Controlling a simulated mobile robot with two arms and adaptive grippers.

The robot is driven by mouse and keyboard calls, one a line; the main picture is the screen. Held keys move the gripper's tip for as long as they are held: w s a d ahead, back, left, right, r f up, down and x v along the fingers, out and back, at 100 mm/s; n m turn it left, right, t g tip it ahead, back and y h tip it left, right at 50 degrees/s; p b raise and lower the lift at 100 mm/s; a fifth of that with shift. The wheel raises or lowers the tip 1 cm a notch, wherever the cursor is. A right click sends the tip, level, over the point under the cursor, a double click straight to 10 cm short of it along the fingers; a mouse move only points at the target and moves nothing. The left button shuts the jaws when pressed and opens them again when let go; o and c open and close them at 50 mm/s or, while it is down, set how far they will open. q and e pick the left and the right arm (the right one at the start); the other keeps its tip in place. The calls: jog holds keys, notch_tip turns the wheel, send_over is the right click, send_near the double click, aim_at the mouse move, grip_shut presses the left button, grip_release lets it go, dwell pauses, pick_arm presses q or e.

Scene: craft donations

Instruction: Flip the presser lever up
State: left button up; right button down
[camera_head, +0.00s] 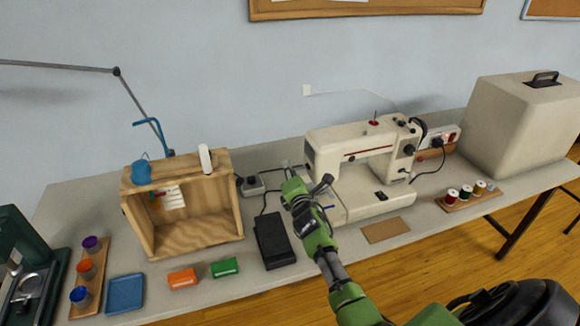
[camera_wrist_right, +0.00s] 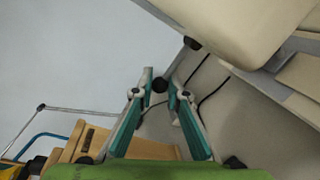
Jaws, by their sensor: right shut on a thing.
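The cream sewing machine (camera_head: 325,142) stands on the table right of the middle in the head view, and part of its body (camera_wrist_right: 225,25) fills the top right of the right wrist view. My right gripper (camera_head: 293,188) is just left of the machine's head end. In the right wrist view my right gripper (camera_wrist_right: 160,84) has its fingertips closed about a small dark round knob, which looks like the end of the presser lever. The lever's shaft is hidden, so its angle cannot be told. My left gripper is in neither view.
A black foot pedal (camera_head: 273,241) and an open wooden box (camera_head: 140,232) are left of my right arm. A brown mat (camera_head: 386,230) and a thread-spool rack (camera_head: 465,202) are to the right. A large beige cover (camera_head: 522,125) stands at the back right. Cables run behind the gripper.

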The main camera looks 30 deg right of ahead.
jog(key=r+p, duration=0.1)
jog(key=r+m, duration=0.1)
jog(key=r+m+p, duration=0.1)
jog(key=shift+w+d+y+p, duration=0.1)
jog(key=shift+d+y+p, duration=0.2)
jog(key=shift+d, duration=0.05)
jog(key=shift+d+r+m+p, duration=0.25)
jog(key=shift+m+p, duration=0.25)
jog(key=shift+m, duration=0.3)
jog(key=c, duration=2)
grip_release()
jog(key=shift+o, duration=0.2)
jog(key=shift+s+f, duration=0.2)
jog(key=shift+f, duration=0.05)
jog(key=shift+f, duration=0.15)
jog(key=v, duration=1.2)
jog(key=shift+d, duration=0.15)
